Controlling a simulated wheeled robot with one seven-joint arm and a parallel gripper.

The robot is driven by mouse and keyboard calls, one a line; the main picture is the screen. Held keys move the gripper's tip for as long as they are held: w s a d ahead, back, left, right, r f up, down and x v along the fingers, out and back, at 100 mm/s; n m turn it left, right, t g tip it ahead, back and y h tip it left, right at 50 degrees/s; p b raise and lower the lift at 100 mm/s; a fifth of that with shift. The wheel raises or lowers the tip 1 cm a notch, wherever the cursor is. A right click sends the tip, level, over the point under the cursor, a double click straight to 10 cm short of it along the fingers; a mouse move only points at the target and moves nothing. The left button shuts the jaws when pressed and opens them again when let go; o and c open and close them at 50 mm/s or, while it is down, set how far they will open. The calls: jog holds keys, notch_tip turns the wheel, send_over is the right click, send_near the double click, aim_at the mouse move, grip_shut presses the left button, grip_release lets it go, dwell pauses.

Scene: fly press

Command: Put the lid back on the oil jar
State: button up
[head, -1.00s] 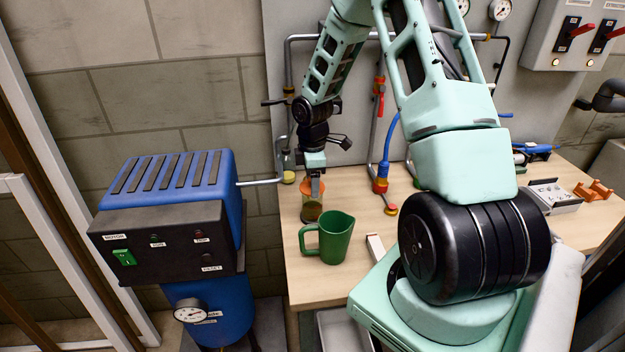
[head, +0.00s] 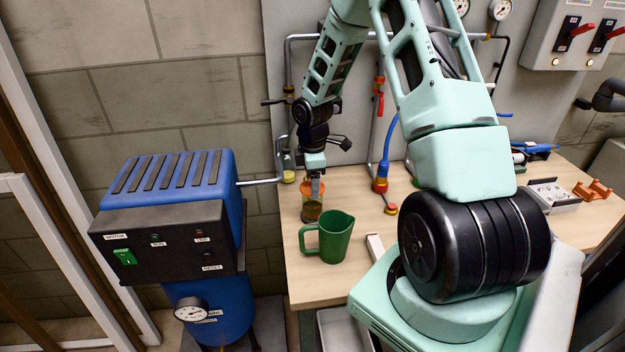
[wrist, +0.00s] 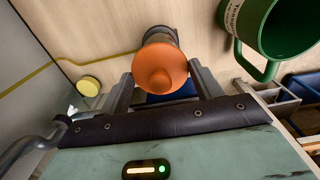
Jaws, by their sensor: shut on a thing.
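The orange lid (wrist: 160,68), round with a raised centre, sits between the two fingers of my gripper (wrist: 158,85) in the wrist view. My gripper is shut on it. The oil jar (wrist: 157,34) shows as a greyish cylinder just beyond the lid, largely covered by it. In the head view the jar (head: 311,211) stands upright on the bench, with dark contents. There my gripper (head: 314,188) points down at the jar's top, and the orange lid (head: 305,186) shows around the fingers. I cannot tell whether the lid touches the rim.
A green jug (head: 336,238) stands close to the jar's right and front. A small yellow round thing (head: 289,177) lies behind left, near the pipes. A blue machine (head: 170,235) stands left of the bench (head: 345,290).

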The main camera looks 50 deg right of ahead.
dwell(0.4)
jog(key=o, duration=1.3)
jog(key=shift+c, duration=0.2)
jog(key=shift+r, duration=0.1)
jog(key=shift+r+p, duration=3.3)
jog(key=shift+r, duration=0.15)
jog(key=shift+c, duration=0.3)
grip_shut()
